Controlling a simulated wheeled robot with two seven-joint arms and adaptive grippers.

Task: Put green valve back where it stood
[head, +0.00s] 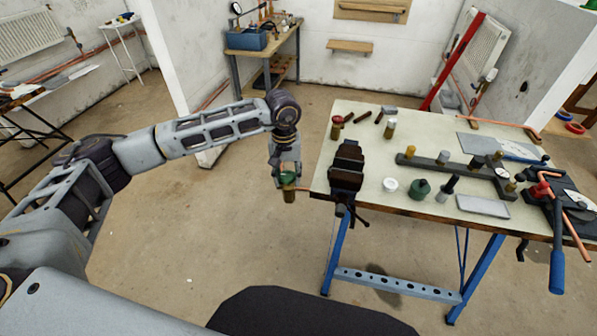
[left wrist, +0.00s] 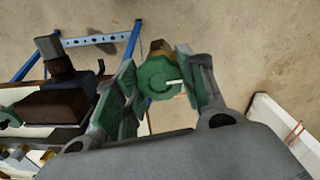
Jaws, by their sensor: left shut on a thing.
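My left gripper (head: 288,174) is shut on the green valve (head: 288,180), which has a green round top and a brass lower body. It hangs in the air just left of the workbench (head: 370,118). In the left wrist view, the left gripper (left wrist: 168,78) has the green valve (left wrist: 158,82) between its fingers, with brass showing beyond. A red-topped valve (head: 336,127) and a pale-topped brass one (head: 390,128) stand on the bench. I cannot tell from the frames where the green valve stood. My right gripper is not in view.
A dark vise (head: 347,170) is at the bench's left edge, close to the held valve. A pipe bender (head: 557,245) is far right.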

